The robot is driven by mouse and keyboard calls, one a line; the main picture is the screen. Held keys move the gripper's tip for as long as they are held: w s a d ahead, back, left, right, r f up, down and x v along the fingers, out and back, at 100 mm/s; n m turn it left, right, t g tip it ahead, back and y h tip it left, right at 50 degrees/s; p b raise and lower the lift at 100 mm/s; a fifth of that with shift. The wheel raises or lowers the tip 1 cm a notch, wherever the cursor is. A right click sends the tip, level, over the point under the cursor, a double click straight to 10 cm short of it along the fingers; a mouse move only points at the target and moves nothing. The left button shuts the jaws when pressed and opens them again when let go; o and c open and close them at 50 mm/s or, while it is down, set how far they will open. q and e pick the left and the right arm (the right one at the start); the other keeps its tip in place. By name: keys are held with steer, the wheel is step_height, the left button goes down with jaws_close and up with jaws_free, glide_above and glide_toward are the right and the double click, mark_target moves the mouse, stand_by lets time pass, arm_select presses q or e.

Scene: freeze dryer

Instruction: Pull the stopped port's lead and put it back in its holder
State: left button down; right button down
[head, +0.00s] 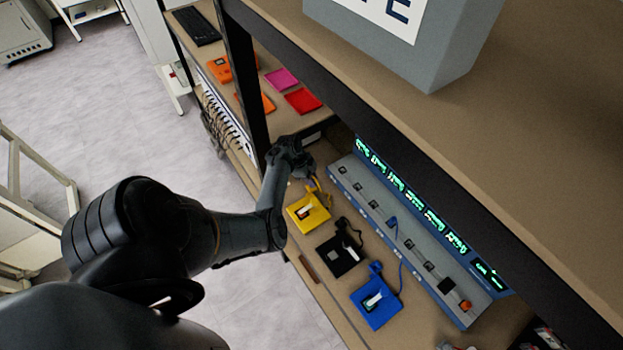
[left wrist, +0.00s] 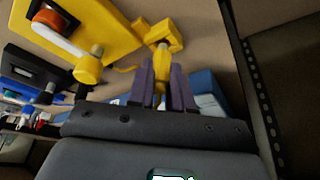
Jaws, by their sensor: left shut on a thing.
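My left gripper (head: 308,172) is above the far end of the yellow holder (head: 312,217), left of the port unit (head: 400,230). In the left wrist view my left gripper's purple fingers (left wrist: 162,88) are shut on a yellow lead (left wrist: 161,58). The lead's end lines up with a small yellow block (left wrist: 158,32) beside the yellow holder (left wrist: 100,22); I cannot tell whether they touch. The port unit has a row of ports and green displays, too small to read. My right gripper is not in view.
A black holder (head: 335,262) and a blue holder (head: 387,313) stand in line with the yellow one. A blue lead (head: 392,226) runs to the port unit. A dark shelf post (head: 245,80) stands behind my gripper, and an upper shelf (head: 440,125) overhangs on the right.

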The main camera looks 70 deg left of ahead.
arm_select(q)
steer(key=shift+f+b, duration=0.55)
steer(key=shift+f, duration=0.25)
steer(key=c, duration=1)
jaws_free()
steer(key=shift+o, duration=0.2)
